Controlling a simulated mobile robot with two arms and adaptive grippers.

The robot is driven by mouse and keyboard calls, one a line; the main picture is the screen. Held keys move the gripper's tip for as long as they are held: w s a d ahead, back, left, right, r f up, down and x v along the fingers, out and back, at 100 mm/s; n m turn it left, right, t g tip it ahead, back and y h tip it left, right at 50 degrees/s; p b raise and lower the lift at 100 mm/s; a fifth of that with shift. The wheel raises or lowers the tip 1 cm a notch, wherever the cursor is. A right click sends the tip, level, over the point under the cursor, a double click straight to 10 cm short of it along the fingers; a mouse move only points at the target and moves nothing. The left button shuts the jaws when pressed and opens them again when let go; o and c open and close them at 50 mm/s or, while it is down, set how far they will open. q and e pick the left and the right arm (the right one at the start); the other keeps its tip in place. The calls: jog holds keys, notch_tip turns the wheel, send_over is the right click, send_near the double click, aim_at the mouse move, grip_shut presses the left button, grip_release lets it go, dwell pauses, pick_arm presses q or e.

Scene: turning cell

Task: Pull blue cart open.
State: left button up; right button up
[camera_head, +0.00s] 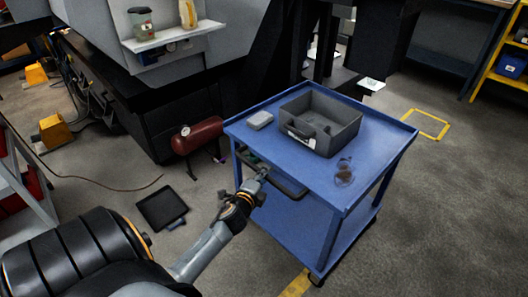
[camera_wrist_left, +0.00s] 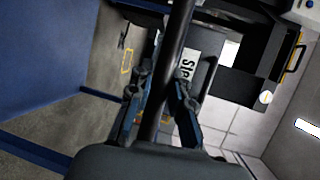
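The blue cart (camera_head: 285,171) stands in the middle of the head view, with a top tray and a lower shelf (camera_head: 322,234). A dark bar handle (camera_head: 287,187) sticks out from its near left side. My left gripper (camera_head: 262,173) is at the left part of this handle. In the left wrist view the dark bar (camera_wrist_left: 178,50) runs between the two fingers (camera_wrist_left: 164,90), and the fingertips appear to press it from both sides. My right gripper is in neither view.
On the cart's top lie a grey bin (camera_head: 341,127), a small grey box (camera_head: 260,120) and safety glasses (camera_head: 344,172). A red tank (camera_head: 198,136) stands left of the cart. A black tablet-like panel (camera_head: 162,207) lies on the floor.

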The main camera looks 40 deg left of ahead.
pick_arm(q)
jog(key=shift+o, duration=1.4)
jog(key=shift+s, duration=0.1)
jog(key=v, duration=1.1)
jog(key=shift+s+d, duration=0.15)
jog(key=shift+s, duration=0.2)
jog(key=shift+r, duration=0.15)
